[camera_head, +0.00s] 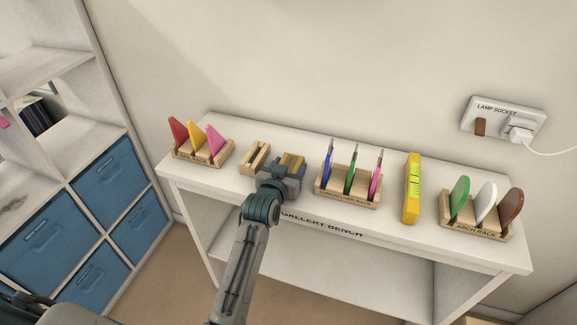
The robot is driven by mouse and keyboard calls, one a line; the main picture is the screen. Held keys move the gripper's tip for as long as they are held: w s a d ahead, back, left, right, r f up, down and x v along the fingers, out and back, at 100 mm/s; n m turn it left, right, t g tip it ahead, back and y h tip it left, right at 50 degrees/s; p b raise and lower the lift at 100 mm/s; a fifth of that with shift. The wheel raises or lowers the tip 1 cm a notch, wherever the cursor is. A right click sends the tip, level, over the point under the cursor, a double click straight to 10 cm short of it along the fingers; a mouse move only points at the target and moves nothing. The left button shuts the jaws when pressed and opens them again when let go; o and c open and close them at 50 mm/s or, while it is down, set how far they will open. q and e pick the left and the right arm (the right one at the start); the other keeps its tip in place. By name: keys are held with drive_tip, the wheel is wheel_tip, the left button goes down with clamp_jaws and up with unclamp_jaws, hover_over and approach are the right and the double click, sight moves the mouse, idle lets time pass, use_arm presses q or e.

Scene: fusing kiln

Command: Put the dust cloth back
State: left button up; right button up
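My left gripper (288,168) is over the front edge of the white bench (390,262), left of its middle. A small mustard and grey striped piece (292,160) shows at its tips and may be the dust cloth. The gripper hides much of it, and I cannot tell whether the fingers are closed on it or only beside it. A small wooden holder (254,158) stands just left of the gripper, with its right side close to it. No other cloth is clear in view. My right gripper is not in view.
Wooden racks hold coloured pieces: a left rack (213,158), a middle rack (345,200) close right of my gripper, and the arch rack (478,228). A yellow-green block (411,188) stands between the last two. A lamp socket (503,118) is on the wall. Blue bins (108,180) fill left shelves.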

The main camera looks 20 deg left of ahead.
use_arm(q)
drive_tip(key=o, duration=0.4)
drive_tip(key=shift+c, duration=0.2)
drive_tip(key=shift+o, duration=0.2)
drive_tip(key=shift+r, duration=0.15)
drive_tip(key=s, duration=0.3)
drive_tip(key=s+r+b, duration=0.1)
drive_tip(key=s, duration=0.3)
drive_tip(key=s+r, duration=0.1)
drive_tip(key=s, duration=0.3)
drive_tip(key=shift+a+b, duration=0.2)
drive_tip(key=shift+b, duration=0.15)
drive_tip(key=shift+s+r, duration=0.15)
drive_tip(key=shift+s, duration=0.3)
